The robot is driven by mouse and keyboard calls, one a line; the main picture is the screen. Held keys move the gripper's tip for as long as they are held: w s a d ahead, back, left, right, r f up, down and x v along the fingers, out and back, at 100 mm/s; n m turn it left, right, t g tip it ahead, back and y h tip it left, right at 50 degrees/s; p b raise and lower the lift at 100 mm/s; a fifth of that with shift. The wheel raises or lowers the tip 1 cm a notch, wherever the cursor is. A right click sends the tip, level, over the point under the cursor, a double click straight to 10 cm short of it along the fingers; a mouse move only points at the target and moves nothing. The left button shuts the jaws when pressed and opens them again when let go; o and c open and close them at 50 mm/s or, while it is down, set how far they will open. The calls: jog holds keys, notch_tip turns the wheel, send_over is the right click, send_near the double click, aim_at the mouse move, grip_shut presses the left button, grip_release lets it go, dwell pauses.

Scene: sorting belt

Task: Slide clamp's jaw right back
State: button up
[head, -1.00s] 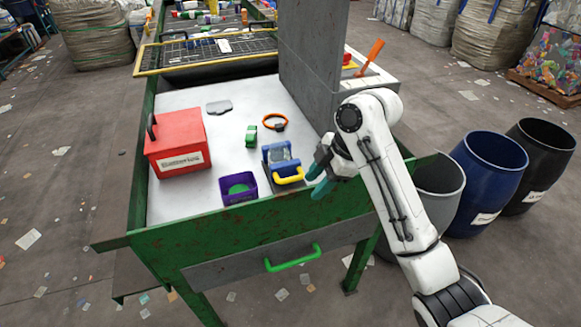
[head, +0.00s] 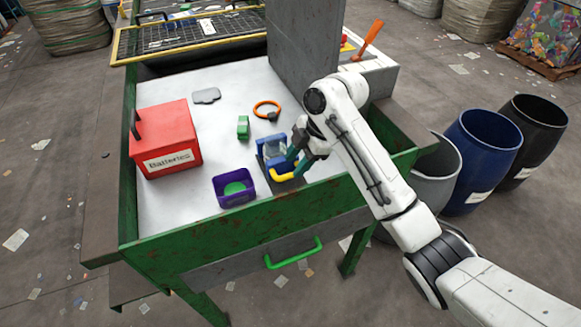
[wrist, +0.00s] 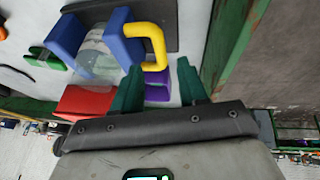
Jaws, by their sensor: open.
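The clamp (head: 273,152) stands on the white table top near its front right. My gripper (head: 296,160) is open at the clamp's right side. In the wrist view its green fingertips (wrist: 160,78) point toward the yellow handle, which lies just ahead, near the gap between them. I cannot tell whether they touch it.
A purple bin (head: 222,200) with a green disc stands left of the clamp. A red Batteries box (head: 165,120) is further left. A green block (head: 243,127) and an orange ring (head: 267,103) lie behind. The green table rim (head: 230,225) runs along the front.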

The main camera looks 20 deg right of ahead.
aim_at(288, 175)
jog(key=shift+x, duration=1.95)
grip_shut()
